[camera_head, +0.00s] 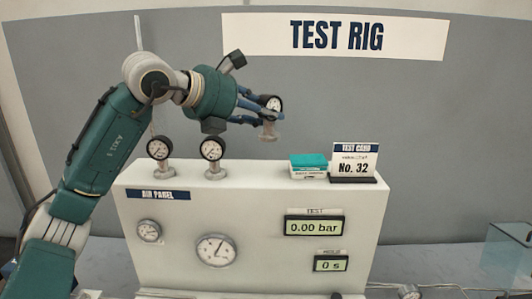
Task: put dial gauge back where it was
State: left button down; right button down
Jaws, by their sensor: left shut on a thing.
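My left gripper (256,113) is shut on a dial gauge (271,103), a small round gauge with a dark rim, white face and grey stem. It holds the gauge in the air above the top of the white test rig (259,194). The gauge looks roughly upright and is clear of the rig. Two similar dial gauges stand on the rig's top at the left: one (160,148) further left and one (212,149) nearer the middle. My right gripper is not in view.
A small teal-and-white box (309,165) and a test card reading No. 32 (354,165) stand on the rig's top at the right. A small stub (215,173) is under the middle gauge. The top between that gauge and the box looks clear.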

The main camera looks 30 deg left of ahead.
aim_at(263, 134)
pick_arm(q)
notch_tip(263, 134, down, 5)
jog(key=shift+f, duration=0.1)
jog(key=shift+f+p, duration=0.35)
jog(key=shift+f, duration=1.75)
jog(key=shift+d+f, duration=0.1)
jog(key=shift+f, duration=0.05)
jog(key=c, duration=1.4)
grip_release()
